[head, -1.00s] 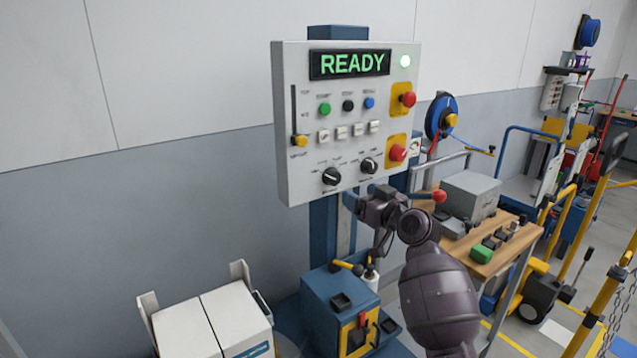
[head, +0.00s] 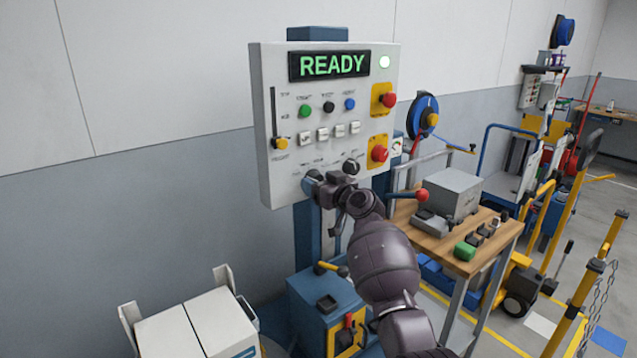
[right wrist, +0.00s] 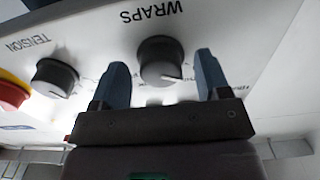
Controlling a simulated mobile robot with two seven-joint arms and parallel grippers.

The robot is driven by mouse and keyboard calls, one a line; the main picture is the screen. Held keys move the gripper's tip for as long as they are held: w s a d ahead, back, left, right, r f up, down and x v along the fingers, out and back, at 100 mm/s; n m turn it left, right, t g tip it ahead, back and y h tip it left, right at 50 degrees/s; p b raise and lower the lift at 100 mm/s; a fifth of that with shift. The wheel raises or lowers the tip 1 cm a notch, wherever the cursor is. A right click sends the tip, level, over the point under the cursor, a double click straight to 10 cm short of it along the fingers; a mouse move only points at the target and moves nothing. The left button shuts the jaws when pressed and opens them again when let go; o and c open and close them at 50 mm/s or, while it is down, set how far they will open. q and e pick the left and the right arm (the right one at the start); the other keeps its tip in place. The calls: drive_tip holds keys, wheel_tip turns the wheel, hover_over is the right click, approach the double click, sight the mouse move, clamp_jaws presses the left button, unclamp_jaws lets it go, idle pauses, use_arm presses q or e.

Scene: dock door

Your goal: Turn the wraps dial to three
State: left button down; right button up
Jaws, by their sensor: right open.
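The wraps dial (right wrist: 160,60) is a black round knob on the pale control panel (head: 268,150), under the upside-down label WRAPS in the right wrist view. A pale pointer mark shows on its edge, toward the lower right in that view; the scale numbers are too blurred to read. My right gripper (right wrist: 161,65) is open, with one blue finger on each side of the dial. I cannot tell whether either finger touches it. In the head view my right gripper (head: 313,182) covers most of the dial. My left gripper is not in view.
The tension dial (right wrist: 55,78) sits beside the wraps dial, close to one finger. Red stop buttons (head: 379,153) are at the panel's right. The screen (head: 330,65) reads READY. A workbench (head: 437,240) stands to the right.

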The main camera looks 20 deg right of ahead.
drive_tip(key=shift+w+a, duration=0.15)
drive_tip(key=shift+w, duration=0.1)
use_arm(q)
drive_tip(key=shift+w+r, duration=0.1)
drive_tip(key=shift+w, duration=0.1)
use_arm(e)
drive_tip(key=c, duration=0.9)
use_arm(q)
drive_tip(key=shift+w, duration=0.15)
